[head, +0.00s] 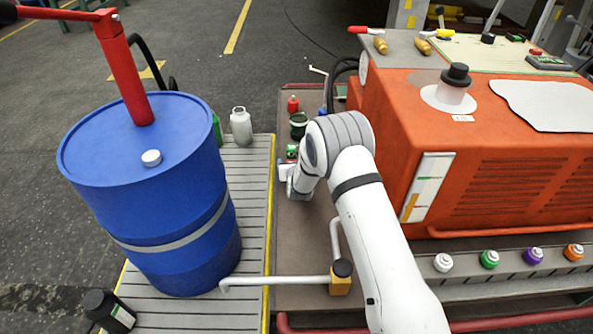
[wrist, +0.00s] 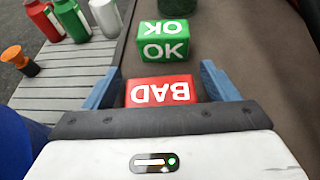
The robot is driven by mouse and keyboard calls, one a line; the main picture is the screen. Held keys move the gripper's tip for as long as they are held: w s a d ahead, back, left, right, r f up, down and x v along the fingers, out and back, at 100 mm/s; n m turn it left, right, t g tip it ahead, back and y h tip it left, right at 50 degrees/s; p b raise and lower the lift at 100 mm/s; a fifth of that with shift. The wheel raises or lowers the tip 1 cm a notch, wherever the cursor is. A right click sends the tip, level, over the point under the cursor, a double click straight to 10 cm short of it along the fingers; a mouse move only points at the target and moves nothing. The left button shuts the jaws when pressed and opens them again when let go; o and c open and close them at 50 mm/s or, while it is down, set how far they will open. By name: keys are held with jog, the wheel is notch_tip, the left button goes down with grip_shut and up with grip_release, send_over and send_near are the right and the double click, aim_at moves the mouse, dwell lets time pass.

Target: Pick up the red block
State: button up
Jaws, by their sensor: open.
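The red block (wrist: 160,91), marked BAD, lies on the brown deck in the wrist view, upside down to the camera. My gripper (wrist: 162,68) is open, with one blue finger on each side of the block and small gaps visible beside it. The block's near side is hidden by the gripper body. A green block (wrist: 163,43), marked OK, sits just beyond the red one. In the head view my gripper (head: 285,172) is low over the deck, and the red block cannot be made out clearly beside it.
A blue drum (head: 165,225) stands on the slatted platform (head: 252,200) at left, with a grey canister (head: 241,127) behind it. An orange machine (head: 480,150) stands close right of my arm. A dark green cup (head: 298,125) and red bottle (head: 293,104) stand behind the blocks.

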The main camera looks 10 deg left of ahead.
jog(key=shift+w, duration=0.2)
jog(key=shift+c, duration=0.4)
jog(key=c, duration=1)
